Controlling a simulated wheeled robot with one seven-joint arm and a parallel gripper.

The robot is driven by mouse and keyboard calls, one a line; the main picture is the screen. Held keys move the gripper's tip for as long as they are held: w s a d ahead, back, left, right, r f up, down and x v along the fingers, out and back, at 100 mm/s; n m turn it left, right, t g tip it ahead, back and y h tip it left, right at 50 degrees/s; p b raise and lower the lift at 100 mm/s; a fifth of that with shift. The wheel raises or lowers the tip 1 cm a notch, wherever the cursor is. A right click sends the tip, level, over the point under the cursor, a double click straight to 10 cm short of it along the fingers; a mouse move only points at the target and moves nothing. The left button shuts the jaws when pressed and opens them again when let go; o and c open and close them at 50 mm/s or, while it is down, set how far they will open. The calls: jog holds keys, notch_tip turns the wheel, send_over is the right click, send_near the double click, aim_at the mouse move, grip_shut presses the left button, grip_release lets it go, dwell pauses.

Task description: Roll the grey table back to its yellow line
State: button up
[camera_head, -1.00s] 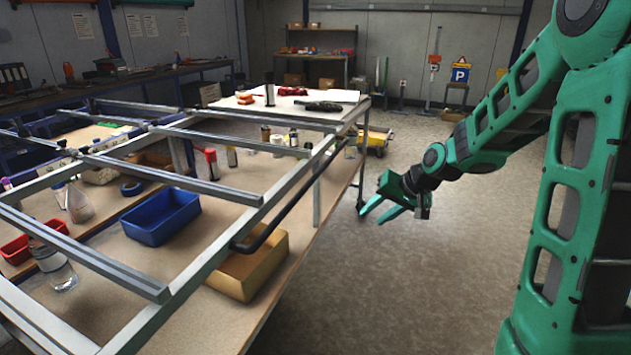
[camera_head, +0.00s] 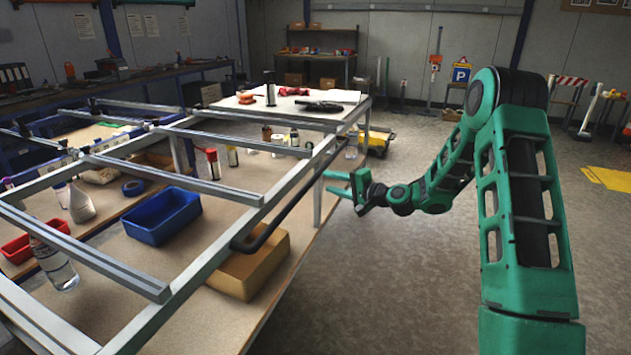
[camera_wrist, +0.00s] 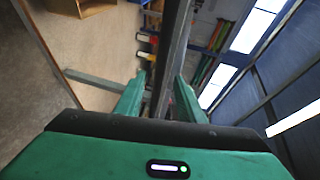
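The grey table (camera_head: 205,268) is a metal-framed bench with a brown top and rails above it, at the left and centre of the head view. A dark bar handle (camera_head: 284,208) runs along its right side. My gripper (camera_head: 335,183) is at the far part of that handle, fingers pointing left. In the wrist view my gripper (camera_wrist: 158,92) is open, with a dark bar (camera_wrist: 169,60) running between its two fingers. I cannot tell whether they touch it. A yellow marking (camera_head: 610,178) lies on the floor at the far right; whether it is the table's line is unclear.
A blue bin (camera_head: 160,215), a tan box (camera_head: 250,265) and bottles stand on the table. A yellow cart (camera_head: 378,140) is past its far end. A parking sign (camera_head: 461,74) and barriers stand at the back. The floor right of the table is open.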

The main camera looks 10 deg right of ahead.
aim_at(314, 178)
jog(key=x, duration=0.8)
jog(key=shift+w+a+f, duration=0.1)
jog(key=shift+w+a, duration=0.15)
jog(key=shift+w, duration=0.05)
